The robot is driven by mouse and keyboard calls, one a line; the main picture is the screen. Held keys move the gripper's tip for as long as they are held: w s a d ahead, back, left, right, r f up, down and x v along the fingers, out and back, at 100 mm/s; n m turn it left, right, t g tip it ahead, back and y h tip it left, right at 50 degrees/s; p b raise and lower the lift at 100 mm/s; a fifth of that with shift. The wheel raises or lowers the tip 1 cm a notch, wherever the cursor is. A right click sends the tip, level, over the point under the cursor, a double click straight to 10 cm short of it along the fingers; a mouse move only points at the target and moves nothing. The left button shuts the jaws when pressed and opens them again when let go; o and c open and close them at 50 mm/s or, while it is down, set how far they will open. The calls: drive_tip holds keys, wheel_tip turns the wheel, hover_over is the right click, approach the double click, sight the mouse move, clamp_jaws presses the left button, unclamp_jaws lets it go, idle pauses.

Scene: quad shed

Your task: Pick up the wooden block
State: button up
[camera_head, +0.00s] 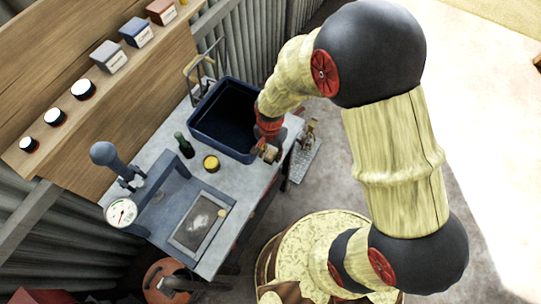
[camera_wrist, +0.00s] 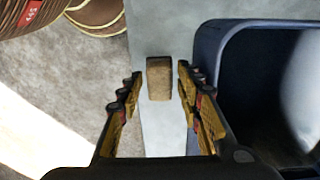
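The wooden block (camera_wrist: 159,80) is a small brown upright-looking piece on the grey tabletop in the wrist view. My gripper (camera_wrist: 160,88) is open, with one finger on each side of the block. A narrow gap shows between the block and each finger, so it is not clamped. Whether the fingertips are level with the block or still above it is hard to tell. In the head view my gripper (camera_head: 268,151) is at the right edge of the workbench, beside the blue bin, and largely hides the block.
The dark blue bin (camera_head: 201,123) stands close to my gripper; its wall (camera_wrist: 209,50) shows right of the fingers in the wrist view. A green bottle (camera_head: 184,146), a yellow-topped tin (camera_head: 211,163) and a scale (camera_head: 121,213) are on the workbench (camera_head: 236,187). Floor lies beyond its edge.

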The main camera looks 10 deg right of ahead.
drive_tip(key=shift+f, duration=0.5)
drive_tip(key=shift+c, duration=1)
drive_tip(key=c, duration=0.7)
drive_tip(key=shift+c, duration=0.2)
drive_tip(key=shift+r, duration=0.1)
